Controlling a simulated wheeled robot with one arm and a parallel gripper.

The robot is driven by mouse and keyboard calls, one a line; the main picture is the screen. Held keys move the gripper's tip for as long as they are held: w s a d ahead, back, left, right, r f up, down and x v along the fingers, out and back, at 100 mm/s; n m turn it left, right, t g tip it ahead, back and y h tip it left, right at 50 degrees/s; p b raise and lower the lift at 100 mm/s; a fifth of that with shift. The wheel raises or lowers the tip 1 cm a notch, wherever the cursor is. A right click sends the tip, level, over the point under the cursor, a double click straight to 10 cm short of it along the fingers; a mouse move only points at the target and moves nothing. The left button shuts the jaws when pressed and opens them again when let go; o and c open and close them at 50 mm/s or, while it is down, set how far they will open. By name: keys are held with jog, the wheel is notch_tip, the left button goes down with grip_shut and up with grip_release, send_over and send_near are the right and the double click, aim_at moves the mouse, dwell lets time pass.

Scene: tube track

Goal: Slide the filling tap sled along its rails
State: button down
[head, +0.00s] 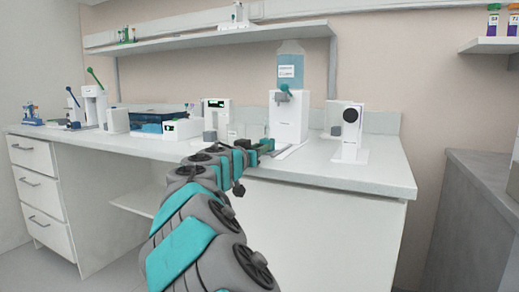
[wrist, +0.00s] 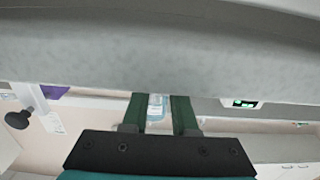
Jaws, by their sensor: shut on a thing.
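A white dispenser (head: 289,117) with a clear bottle of blue liquid (head: 290,68) on top stands at the back of the bench. Its teal tap (head: 284,92) sticks out at the front. My gripper (head: 264,147) is low in front of the dispenser, over the bench's front part. It is shut on a small part, which I take to be the filling tap sled; my fingers hide most of it. In the wrist view my green fingers (wrist: 160,103) stand a little apart, with the blue bottle (wrist: 158,107) showing behind the gap. The rails are not clear.
A white stand with a black disc (head: 350,130) is to the right of the dispenser. A white device with a display (head: 216,118) and a blue-black box (head: 158,115) are to the left. The bench top (head: 365,176) is clear at the front right. A shelf (head: 215,38) hangs above.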

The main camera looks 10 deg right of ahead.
jog(key=shift+b+x, duration=0.5)
jog(key=shift+x, duration=0.45)
jog(key=shift+b+x, duration=0.45)
jog(key=shift+x, duration=0.9)
jog(key=c, duration=0.7)
grip_release()
jog(key=shift+b+v, duration=0.6)
jog(key=shift+v, duration=3.35)
